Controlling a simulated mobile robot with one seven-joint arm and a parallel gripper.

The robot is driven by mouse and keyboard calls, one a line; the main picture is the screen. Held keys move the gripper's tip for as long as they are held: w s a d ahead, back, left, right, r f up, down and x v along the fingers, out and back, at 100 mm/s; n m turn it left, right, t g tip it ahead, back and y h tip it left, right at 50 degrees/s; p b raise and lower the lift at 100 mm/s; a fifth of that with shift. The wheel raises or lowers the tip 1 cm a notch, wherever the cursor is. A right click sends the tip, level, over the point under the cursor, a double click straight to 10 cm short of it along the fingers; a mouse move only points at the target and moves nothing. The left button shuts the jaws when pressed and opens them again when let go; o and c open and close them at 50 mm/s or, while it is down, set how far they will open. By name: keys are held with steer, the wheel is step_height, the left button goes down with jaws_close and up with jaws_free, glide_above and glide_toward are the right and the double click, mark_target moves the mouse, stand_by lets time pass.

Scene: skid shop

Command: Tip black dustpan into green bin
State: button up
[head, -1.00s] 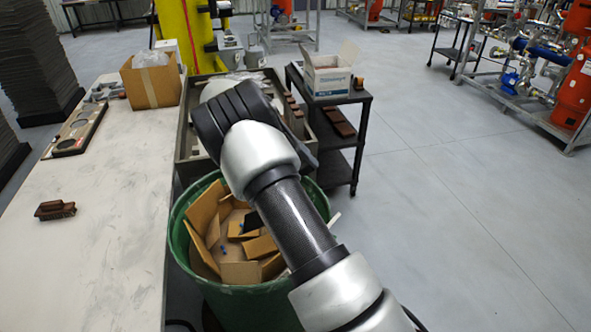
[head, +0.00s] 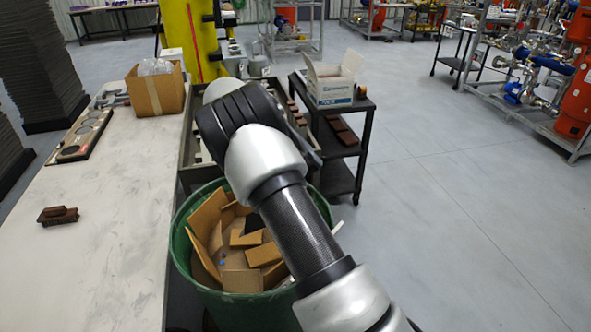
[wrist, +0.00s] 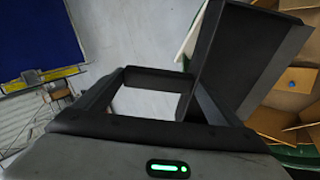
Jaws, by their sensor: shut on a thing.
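The green bin (head: 184,254) stands beside the table, with brown cardboard pieces and small dark and blue bits inside. My arm crosses over its right side in the head view and hides my gripper and the dustpan there. In the wrist view my gripper (wrist: 160,79) is shut on the black dustpan (wrist: 262,62), whose pan shows steeply tilted at the upper right. Cardboard and a strip of the bin's green rim (wrist: 303,151) show behind and beside the pan. What lies in the pan cannot be made out.
A long pale table (head: 100,240) runs along the left, with a dark brown block (head: 58,215) on it. A cardboard box (head: 156,92) stands at its far end. A black cart (head: 345,155) with a white box (head: 335,80) stands behind the bin.

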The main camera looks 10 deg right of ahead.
step_height(320, 180, down, 3)
steer(key=shift+s+f+b, duration=0.1)
steer(key=shift+s+b, duration=0.05)
steer(key=shift+b, duration=0.35)
steer(key=shift+w, duration=0.2)
steer(key=shift+s, duration=0.1)
step_height(320, 180, up, 10)
steer(key=t+y+b, duration=0.1)
steer(key=y, duration=0.2)
steer(key=t+y, duration=0.2)
steer(key=y, duration=0.1)
steer(key=shift+d+m+t+y+b, duration=0.1)
steer(key=shift+m+t+y+b, duration=0.2)
steer(key=shift+y+b, duration=0.1)
